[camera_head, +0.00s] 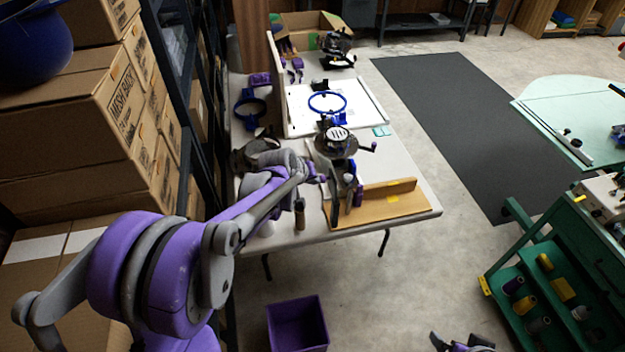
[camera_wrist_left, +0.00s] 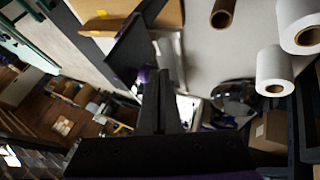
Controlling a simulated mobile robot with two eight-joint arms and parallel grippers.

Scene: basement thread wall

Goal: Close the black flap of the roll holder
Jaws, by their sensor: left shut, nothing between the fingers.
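The roll holder (camera_head: 395,203) is a light wooden base with an upright edge, near the front right corner of the white table. Its black flap (camera_head: 336,208) stands raised at the left end of the base. In the left wrist view a dark flat panel, apparently this flap (camera_wrist_left: 127,50), is tilted up beside my fingers, with the wooden base (camera_wrist_left: 165,12) behind it. My left gripper (camera_head: 326,179) is shut and empty close to the flap; its dark fingers show in the left wrist view (camera_wrist_left: 165,100). Whether they touch the flap cannot be told. My right gripper (camera_head: 462,345) barely shows at the bottom edge.
White rolls (camera_wrist_left: 275,70) and a brown tube (camera_wrist_left: 222,14) stand near the holder. A machine with a round plate (camera_head: 337,140) is just behind it. A purple bin (camera_head: 298,323) sits on the floor. A green cart (camera_head: 570,270) stands at the right.

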